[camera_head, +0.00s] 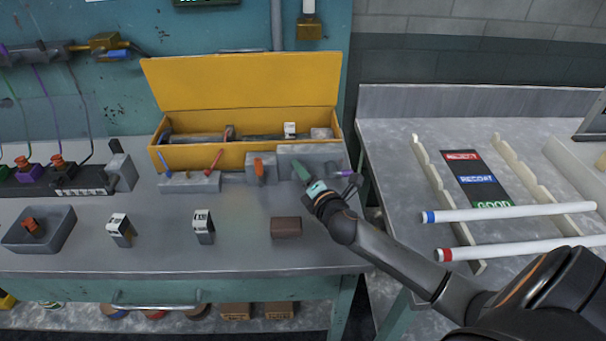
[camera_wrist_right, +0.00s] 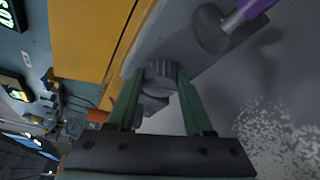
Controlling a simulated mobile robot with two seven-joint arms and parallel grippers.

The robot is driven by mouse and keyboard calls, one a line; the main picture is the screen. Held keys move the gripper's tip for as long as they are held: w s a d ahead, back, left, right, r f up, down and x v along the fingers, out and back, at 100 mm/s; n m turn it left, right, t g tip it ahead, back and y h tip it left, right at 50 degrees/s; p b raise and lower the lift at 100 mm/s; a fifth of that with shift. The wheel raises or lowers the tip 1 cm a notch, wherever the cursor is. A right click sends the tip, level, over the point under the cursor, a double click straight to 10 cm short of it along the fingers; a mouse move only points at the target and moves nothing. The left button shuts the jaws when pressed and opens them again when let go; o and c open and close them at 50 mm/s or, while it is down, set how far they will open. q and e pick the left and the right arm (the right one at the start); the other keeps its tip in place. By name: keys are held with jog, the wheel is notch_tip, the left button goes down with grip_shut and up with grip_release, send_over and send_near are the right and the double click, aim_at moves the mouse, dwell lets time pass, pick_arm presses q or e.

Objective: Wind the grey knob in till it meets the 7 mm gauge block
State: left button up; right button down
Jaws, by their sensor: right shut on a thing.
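The grey knob (camera_wrist_right: 162,78) is a short ridged cylinder on the front of a grey block fixture (camera_head: 292,153). My right gripper (camera_head: 300,171) reaches the fixture from the right. In the right wrist view its two green fingers (camera_wrist_right: 158,92) stand on either side of the knob, shut on it. In the head view the fingers hide the knob. Two small dark blocks with white labels, one at the left (camera_head: 120,230) and one nearer the middle (camera_head: 204,227), stand on the bench. Their labels are too small to read, so I cannot tell which is the 7 mm gauge block. My left gripper is not in view.
A purple-handled part (camera_head: 345,174) sticks out just right of the knob. An orange-handled part (camera_head: 259,171) stands left of it. A brown block (camera_head: 286,227) lies in front. An open yellow box (camera_head: 205,155) is behind. The bench front between the labelled blocks is clear.

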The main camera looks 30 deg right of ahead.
jog(key=shift+c, duration=1.5)
grip_release()
jog(key=v, duration=1.2)
jog(key=shift+s+a+r, duration=0.1)
jog(key=shift+s, duration=0.15)
